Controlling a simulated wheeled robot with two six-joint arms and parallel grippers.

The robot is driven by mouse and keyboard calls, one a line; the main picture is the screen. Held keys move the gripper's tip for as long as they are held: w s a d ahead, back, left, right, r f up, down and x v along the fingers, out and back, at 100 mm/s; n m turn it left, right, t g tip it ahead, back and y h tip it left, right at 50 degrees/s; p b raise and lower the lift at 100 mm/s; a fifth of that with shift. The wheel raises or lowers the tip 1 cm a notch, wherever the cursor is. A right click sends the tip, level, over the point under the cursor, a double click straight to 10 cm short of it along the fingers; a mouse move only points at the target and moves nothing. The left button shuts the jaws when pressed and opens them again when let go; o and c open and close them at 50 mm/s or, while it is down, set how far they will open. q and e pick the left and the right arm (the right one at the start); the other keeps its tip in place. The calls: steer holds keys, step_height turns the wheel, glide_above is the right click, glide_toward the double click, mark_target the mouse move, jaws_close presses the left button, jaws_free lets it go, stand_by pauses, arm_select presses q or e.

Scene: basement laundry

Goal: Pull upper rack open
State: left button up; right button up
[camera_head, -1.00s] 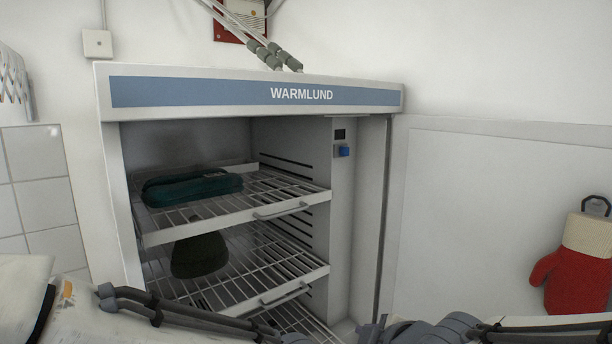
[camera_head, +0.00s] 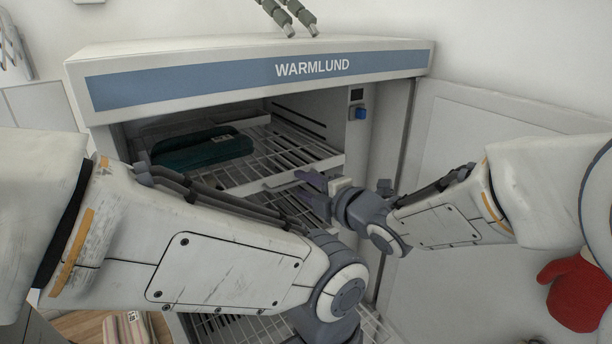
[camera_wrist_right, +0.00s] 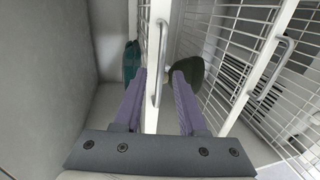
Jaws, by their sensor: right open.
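The upper rack (camera_head: 238,188) is a pale wire shelf in the WARMLUND drying cabinet (camera_head: 250,75), with a dark teal folded item (camera_head: 202,150) on it. My right gripper (camera_head: 310,184) is at the rack's front bar, right of its middle. In the right wrist view, the open fingers (camera_wrist_right: 159,78) lie either side of the rack's grey loop handle (camera_wrist_right: 161,60), not visibly closed on it.
A lower rack with its own handle (camera_wrist_right: 270,72) is below, and a dark olive hat (camera_wrist_right: 187,70) shows between the racks. The open cabinet door (camera_head: 480,170) stands at the right, near my right arm. A red mitten (camera_head: 577,292) hangs there.

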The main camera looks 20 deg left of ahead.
steer(key=shift+x, duration=0.9)
jaws_close()
stand_by(0.9)
